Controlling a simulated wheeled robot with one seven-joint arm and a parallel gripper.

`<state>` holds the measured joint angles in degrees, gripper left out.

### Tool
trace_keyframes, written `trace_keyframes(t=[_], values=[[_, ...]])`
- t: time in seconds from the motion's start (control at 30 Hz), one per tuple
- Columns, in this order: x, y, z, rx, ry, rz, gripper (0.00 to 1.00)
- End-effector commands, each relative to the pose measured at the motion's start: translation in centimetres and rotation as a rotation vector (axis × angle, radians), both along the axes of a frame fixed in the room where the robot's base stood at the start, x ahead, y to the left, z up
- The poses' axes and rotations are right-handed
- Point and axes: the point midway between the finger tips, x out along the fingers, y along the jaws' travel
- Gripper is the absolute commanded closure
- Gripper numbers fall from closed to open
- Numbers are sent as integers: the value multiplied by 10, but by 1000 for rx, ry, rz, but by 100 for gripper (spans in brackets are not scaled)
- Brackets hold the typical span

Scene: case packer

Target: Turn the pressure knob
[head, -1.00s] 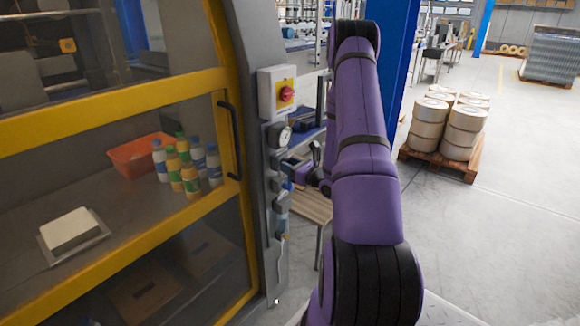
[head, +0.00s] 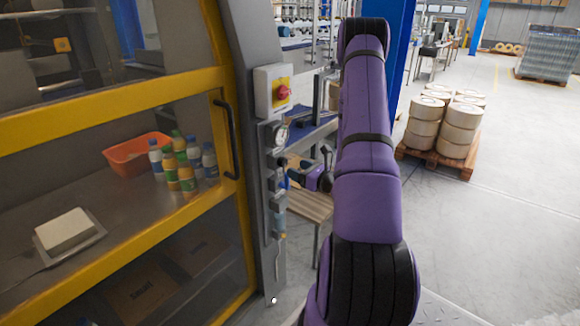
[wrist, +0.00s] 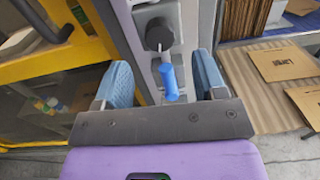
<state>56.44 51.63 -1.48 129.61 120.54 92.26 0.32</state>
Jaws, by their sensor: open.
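The service panel at the machine's edge carries a round pressure gauge (head: 281,135) with dark fittings below it. In the wrist view a black round knob (wrist: 159,33) stands ahead of my gripper (wrist: 163,78), near the top centre. A blue handle (wrist: 170,82) hangs just below the knob and shows between the fingers. My gripper is open, with one blue finger pad on each side and nothing held. The knob is beyond the fingertips, apart from them. In the head view my purple wrist is beside the panel; the fingertips are hard to make out.
A red rotary switch (head: 283,92) on a yellow plate sits above the gauge. The machine door has a black handle (head: 229,136). A wooden-topped table (head: 308,205) with flat cardboard (wrist: 285,62) stands behind the panel at right. Open floor lies farther right.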

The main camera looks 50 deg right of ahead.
Motion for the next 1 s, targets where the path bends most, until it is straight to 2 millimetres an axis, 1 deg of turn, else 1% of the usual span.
trace_keyframes(t=[0.03, 0.1, 0.2, 0.33, 0.5, 1.0], values=[[-10, -1, 0, 1, 0, -3, 35], [-22, -1, 0, 0, 1, -2, 35], [-36, -2, -1, 0, 0, -1, 35], [-48, -2, -1, 0, 0, 0, 35], [-53, -2, -1, -1, 0, 0, 35], [-53, -2, -1, -1, 0, 1, 35]])
